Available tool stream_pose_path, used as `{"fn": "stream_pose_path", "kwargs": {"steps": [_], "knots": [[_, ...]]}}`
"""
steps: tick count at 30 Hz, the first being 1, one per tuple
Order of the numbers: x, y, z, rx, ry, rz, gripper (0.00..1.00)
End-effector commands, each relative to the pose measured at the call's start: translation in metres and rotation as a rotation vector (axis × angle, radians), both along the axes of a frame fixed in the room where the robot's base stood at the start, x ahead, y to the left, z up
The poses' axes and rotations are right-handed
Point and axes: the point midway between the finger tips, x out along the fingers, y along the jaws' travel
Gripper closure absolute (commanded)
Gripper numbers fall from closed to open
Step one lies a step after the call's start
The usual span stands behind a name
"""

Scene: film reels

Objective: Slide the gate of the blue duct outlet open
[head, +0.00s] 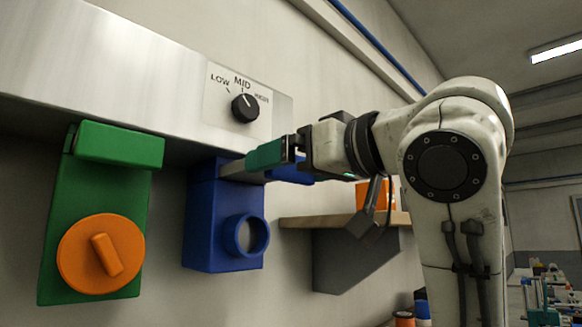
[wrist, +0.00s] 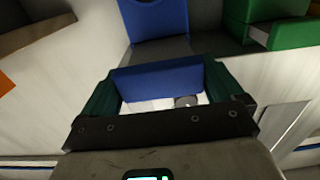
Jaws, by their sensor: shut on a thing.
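The blue duct outlet (head: 212,225) hangs under the metal duct, with a round blue spout on its front. Its gate is a grey plate (wrist: 160,50) with a blue handle bar (wrist: 155,82). The plate sticks out of the outlet towards my gripper, so the gate stands at least partly drawn out. The handle also shows in the head view (head: 292,175), partly behind my finger. My gripper (head: 268,157) is shut on the handle; in the wrist view its green fingers (wrist: 163,92) hold the bar's two ends. The outlet's far side is hidden.
A green outlet (head: 75,200) with an orange round cap (head: 100,255) hangs to the left. A LOW/MID/HIGH dial (head: 245,108) sits on the duct above. A wooden shelf (head: 300,222) with an orange object (head: 366,195) stands right, below my wrist.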

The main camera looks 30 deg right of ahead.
Motion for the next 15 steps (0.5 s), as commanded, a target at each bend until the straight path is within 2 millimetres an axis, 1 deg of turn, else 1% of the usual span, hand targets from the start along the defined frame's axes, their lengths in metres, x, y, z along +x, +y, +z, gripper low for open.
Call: {"fn": "stream_pose_path", "kwargs": {"steps": [9,10,12,15], "knots": [[-0.0017,-0.0008,0.0014,0.0,-0.004,-0.001,0.61],[-0.0017,-0.0008,0.0013,0.0,-0.004,-0.001,0.05],[-0.0018,-0.0008,0.0013,0.0,-0.004,-0.001,0.0],[-0.0016,-0.0007,0.0013,0.0,-0.004,-0.001,0.0]]}}
